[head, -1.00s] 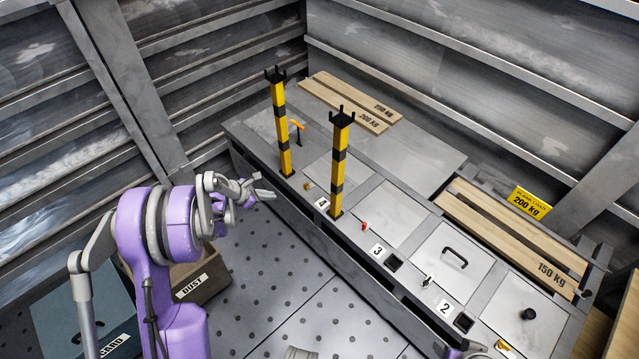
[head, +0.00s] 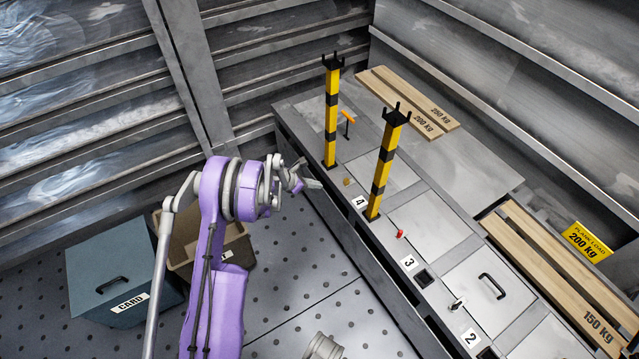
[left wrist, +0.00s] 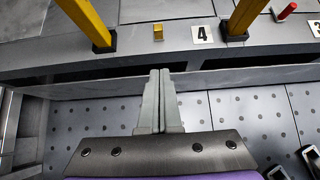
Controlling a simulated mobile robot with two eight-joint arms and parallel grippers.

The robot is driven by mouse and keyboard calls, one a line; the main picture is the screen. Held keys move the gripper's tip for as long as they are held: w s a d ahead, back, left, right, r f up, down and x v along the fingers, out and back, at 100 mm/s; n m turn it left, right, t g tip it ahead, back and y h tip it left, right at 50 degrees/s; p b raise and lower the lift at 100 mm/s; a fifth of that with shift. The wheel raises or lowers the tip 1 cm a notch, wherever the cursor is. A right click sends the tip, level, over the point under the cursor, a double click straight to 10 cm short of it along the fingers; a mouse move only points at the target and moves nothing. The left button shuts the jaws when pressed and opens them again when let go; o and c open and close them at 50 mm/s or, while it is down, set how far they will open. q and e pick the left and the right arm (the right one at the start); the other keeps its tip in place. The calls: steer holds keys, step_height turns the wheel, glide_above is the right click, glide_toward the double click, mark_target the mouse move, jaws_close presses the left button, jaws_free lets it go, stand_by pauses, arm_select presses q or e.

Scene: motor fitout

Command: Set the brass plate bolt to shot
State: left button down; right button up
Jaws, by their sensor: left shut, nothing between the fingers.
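The brass plate bolt (head: 347,182) is a small brass-coloured block on the bench top beside the number 4 label. It lies between the two yellow and black posts. In the left wrist view the brass bolt (left wrist: 158,32) sits beyond my fingertips, slightly left of the number 4 label. My left gripper (head: 312,184) is shut and empty, out in front of the bench edge and apart from the bolt. In the left wrist view its fingers (left wrist: 160,75) are together and point toward the bench. Whether the bolt is shot cannot be told at this size.
Two yellow and black posts (head: 331,115) and (head: 384,165) stand on either side of the bolt. A red knob (head: 400,234) and a black handle (head: 493,286) are farther right. A blue-grey CARD bin (head: 115,265) stands on the floor at left.

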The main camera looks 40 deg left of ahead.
mark_target(344, 183)
arm_select(q)
steer(key=x, duration=0.3)
steer(key=b+x, duration=0.1)
steer(key=x, duration=0.2)
steer(key=w+r+x, duration=0.1)
steer(key=x, duration=0.2)
steer(key=shift+w+d, duration=0.25)
steer(key=shift+d, duration=0.1)
steer(key=shift+w+d+b, duration=0.2)
steer(key=shift+w+b, duration=0.1)
steer(key=shift+w, duration=0.4)
